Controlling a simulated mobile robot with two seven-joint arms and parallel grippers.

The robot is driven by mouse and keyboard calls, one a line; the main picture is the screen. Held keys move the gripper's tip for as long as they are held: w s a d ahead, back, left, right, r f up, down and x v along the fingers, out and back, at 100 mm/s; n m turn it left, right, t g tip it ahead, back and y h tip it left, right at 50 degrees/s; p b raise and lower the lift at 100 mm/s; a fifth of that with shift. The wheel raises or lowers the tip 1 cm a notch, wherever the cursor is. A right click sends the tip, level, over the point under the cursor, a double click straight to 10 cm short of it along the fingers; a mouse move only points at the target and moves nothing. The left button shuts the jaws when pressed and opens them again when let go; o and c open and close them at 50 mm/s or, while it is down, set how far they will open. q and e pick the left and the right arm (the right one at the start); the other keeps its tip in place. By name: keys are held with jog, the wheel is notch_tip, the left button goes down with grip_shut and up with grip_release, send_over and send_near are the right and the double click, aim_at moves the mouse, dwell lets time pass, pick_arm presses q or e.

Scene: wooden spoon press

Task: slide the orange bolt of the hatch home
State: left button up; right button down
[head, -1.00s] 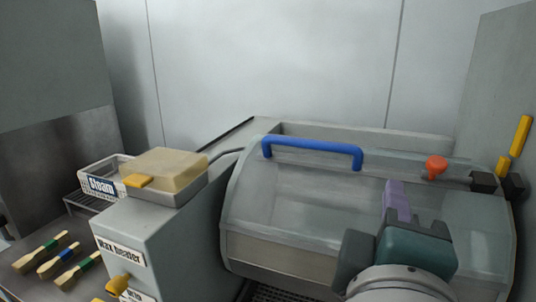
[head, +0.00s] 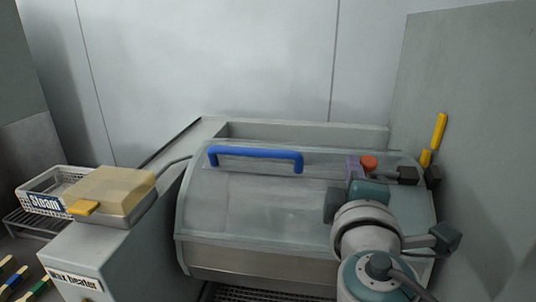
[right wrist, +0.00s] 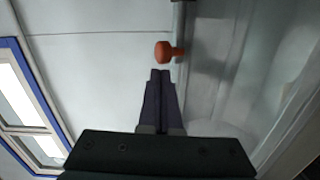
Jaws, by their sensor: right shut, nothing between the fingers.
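The orange bolt knob (head: 369,162) stands at the top right of the closed, see-through curved hatch (head: 260,205), left of a dark block (head: 407,175). My right gripper (head: 353,163) is just left of the knob in the head view, its purple fingers shut and empty. In the right wrist view the orange knob (right wrist: 164,52) is just beyond the closed fingertips (right wrist: 160,73), with a small gap that is hard to judge. The knob sits beside a grey bar there. My left gripper is not in view.
A blue handle (head: 255,153) is on the hatch, left of my right arm. A yellow lever (head: 438,132) rises beyond the hatch's right end, near a side wall.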

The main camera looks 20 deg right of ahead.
jog(key=s+d, duration=0.2)
jog(key=d, duration=0.1)
dwell(0.4)
